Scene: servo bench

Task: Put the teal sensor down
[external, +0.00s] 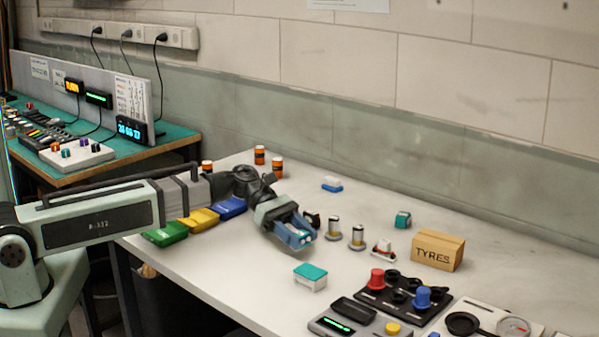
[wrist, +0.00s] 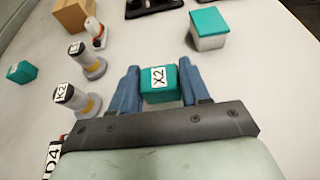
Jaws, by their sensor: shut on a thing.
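My gripper (external: 301,238) is over the middle of the white bench, pointing down and to the right. In the wrist view its two blue fingers (wrist: 158,72) are shut on a teal sensor (wrist: 160,85) with a white X2 label. In the external view the fingers mostly hide the sensor, and I cannot tell its height above the bench. A separate teal block (external: 402,219) stands at the back, also in the wrist view (wrist: 22,72). A white box with a teal lid (external: 310,277) stands in front of my gripper; the wrist view shows it too (wrist: 209,30).
Two metal cylinders (external: 333,229) (external: 357,238) stand just right of my gripper. Beyond are a red-and-white switch (external: 382,250) and the TYRES carton (external: 437,251). A black knob panel (external: 402,295) is at front right. Green, yellow and blue bins (external: 198,220) are left. Bare bench surrounds the teal-lidded box.

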